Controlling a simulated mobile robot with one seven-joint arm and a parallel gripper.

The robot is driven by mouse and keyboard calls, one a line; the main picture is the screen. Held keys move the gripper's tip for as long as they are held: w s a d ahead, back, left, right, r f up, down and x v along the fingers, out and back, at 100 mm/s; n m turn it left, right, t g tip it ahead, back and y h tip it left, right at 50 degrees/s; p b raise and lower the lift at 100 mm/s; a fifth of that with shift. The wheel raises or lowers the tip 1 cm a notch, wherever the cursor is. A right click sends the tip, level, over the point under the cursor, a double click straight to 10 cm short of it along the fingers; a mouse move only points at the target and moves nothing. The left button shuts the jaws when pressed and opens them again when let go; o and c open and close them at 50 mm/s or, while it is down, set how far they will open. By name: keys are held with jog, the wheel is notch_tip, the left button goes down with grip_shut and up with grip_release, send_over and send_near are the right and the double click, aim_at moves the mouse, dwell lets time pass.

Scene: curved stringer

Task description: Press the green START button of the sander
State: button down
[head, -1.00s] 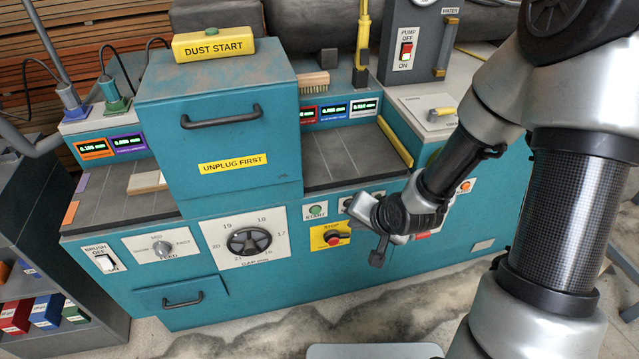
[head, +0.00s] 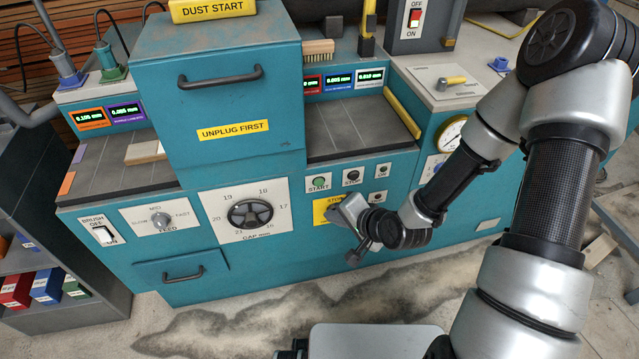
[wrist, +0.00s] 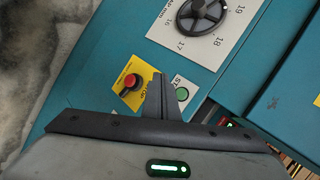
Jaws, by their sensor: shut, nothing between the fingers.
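The green START button (head: 319,183) sits on a white plate on the sander's teal front, below the conveyor bed. It also shows in the wrist view (wrist: 182,94), just right of the finger tips. My gripper (head: 340,212) is shut and empty, in front of the yellow STOP plate (head: 321,209), below and slightly right of START. In the wrist view my gripper (wrist: 158,85) lies between the red STOP button (wrist: 130,81) and the green button. The gripper hides part of the START label there. I cannot tell the gap between fingertips and panel.
The GAP handwheel (head: 250,214) is to the left, beside the FEED knob (head: 161,220). The sander's hood (head: 222,105) rises above. Open floor (head: 290,305) lies in front.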

aim_at(319, 183)
jog(key=w+a, duration=0.2)
jog(key=w, duration=0.5)
jog(key=shift+w+a, duration=0.15)
jog(key=shift+w, duration=0.15)
jog(key=shift+w, duration=0.15)
dwell(1.7)
jog(key=shift+w+a, duration=0.1)
jog(key=shift+w, duration=0.15)
